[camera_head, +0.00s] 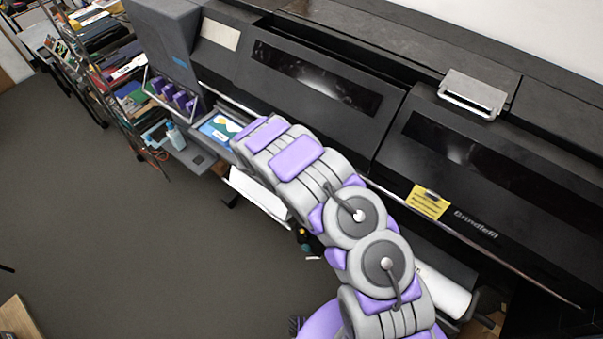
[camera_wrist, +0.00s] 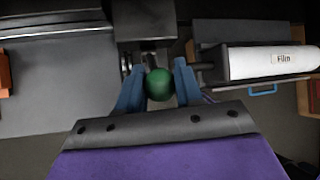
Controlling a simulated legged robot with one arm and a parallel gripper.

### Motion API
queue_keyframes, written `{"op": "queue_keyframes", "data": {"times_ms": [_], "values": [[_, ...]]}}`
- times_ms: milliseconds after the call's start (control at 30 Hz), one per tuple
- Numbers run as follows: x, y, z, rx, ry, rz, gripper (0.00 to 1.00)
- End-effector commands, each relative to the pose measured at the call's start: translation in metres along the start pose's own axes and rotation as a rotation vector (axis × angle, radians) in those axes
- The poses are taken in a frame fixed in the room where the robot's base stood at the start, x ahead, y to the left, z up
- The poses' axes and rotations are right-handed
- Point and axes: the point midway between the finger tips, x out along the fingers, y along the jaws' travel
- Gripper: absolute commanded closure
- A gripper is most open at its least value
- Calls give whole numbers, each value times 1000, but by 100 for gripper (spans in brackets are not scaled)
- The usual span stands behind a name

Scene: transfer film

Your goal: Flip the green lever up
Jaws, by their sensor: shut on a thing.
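The green lever's round knob (camera_wrist: 159,84) shows in the wrist view, between the two blue fingers of my gripper (camera_wrist: 158,88). My gripper is shut on the knob, with a finger on each side. A dark block (camera_wrist: 144,20) lies just beyond the knob, and the lever's shaft is not clearly seen. In the head view my arm reaches to the front of the large black printer (camera_head: 300,85); the knob cannot be clearly made out there, and my gripper is hidden behind the arm.
In the head view, a shelf of books and boxes (camera_head: 105,60) stands at the left. A yellow note (camera_head: 428,203) is on the printer. Grey floor (camera_head: 130,240) lies open at the left.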

Motion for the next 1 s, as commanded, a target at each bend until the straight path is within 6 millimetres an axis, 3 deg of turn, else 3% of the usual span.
{"op": "queue_keyframes", "data": {"times_ms": [100,133,367,733,1000], "values": [[-2,2,4,2,-6,8,100],[-2,2,4,2,-6,8,64],[-1,1,3,2,-4,6,42],[-9,-1,2,3,-4,4,41],[-56,1,2,4,-6,7,41]]}}
